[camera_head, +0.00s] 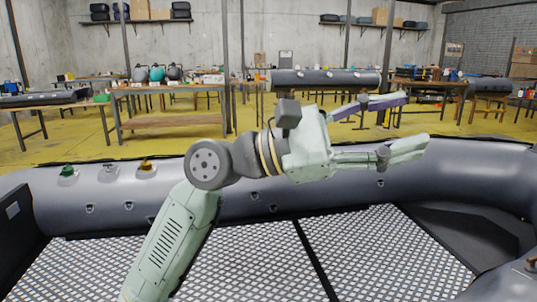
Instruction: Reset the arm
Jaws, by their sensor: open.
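My gripper (400,124) is raised in the middle right of the view, with its fingers pointing right. Its two pale green fingers are spread apart, and nothing shows between them. My arm (177,240) rises from the lower left and bends at a dark grey joint. The gripper appears in front of the grey inflatable boat's far tube (325,195). No contact between them can be made out.
The boat has a patterned floor (260,260) and green, grey and orange valves (108,172) on its tube. A wooden workbench (165,92) and wall shelves (375,24) stand beyond. The yellow floor (60,145) between is mostly clear.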

